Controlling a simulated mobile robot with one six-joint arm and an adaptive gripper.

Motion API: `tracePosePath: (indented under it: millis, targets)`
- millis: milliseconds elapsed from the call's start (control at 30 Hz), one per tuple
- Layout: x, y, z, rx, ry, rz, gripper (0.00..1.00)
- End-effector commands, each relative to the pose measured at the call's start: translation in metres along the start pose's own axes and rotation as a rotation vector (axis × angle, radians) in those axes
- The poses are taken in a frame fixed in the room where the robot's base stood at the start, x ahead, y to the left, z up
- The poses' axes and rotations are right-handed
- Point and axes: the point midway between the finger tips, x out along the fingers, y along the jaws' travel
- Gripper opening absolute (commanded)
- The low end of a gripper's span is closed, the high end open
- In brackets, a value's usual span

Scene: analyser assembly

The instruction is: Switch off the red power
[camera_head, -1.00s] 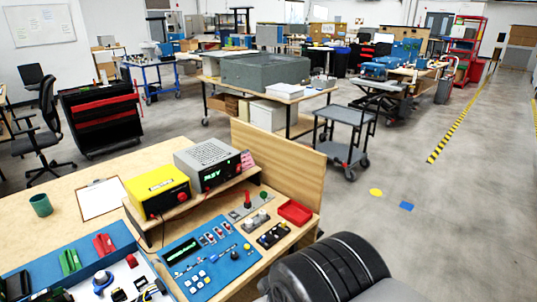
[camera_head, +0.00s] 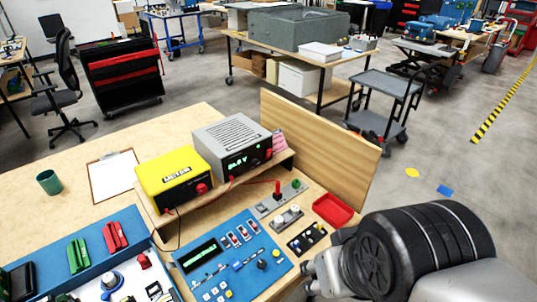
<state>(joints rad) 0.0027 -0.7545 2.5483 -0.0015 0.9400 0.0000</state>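A small grey panel (camera_head: 268,205) on the bench carries an upright red handle (camera_head: 277,188) and a green knob (camera_head: 297,185). Behind it, a grey power supply (camera_head: 232,140) with a lit green display stands on a wooden shelf, beside a yellow meter (camera_head: 174,178) with a red knob. A blue control panel (camera_head: 232,262) in front has several small red-and-white switches. Which red part is the power switch carries no readable label.
A red tray (camera_head: 333,210) and a small black button panel (camera_head: 307,238) lie near the bench's right edge. A wooden board (camera_head: 318,135) stands upright behind. A clipboard (camera_head: 112,175) and a green cup (camera_head: 49,181) are at left. A grey cart (camera_head: 385,100) stands beyond.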

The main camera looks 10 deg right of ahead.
Motion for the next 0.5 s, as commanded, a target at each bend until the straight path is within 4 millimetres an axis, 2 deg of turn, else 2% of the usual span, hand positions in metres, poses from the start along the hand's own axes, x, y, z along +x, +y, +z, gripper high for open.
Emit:
tracePosePath:
  millis: [167,267,367,500]
  targets:
    - [0.001,-0.004,-0.004,0.028,-0.01,-0.017,0.29]
    - [0.003,-0.013,-0.015,0.102,-0.035,-0.061,0.23]
    - [0.007,-0.027,-0.035,0.236,-0.076,-0.132,0.16]
    - [0.018,-0.048,-0.075,0.484,-0.143,-0.25,0.07]
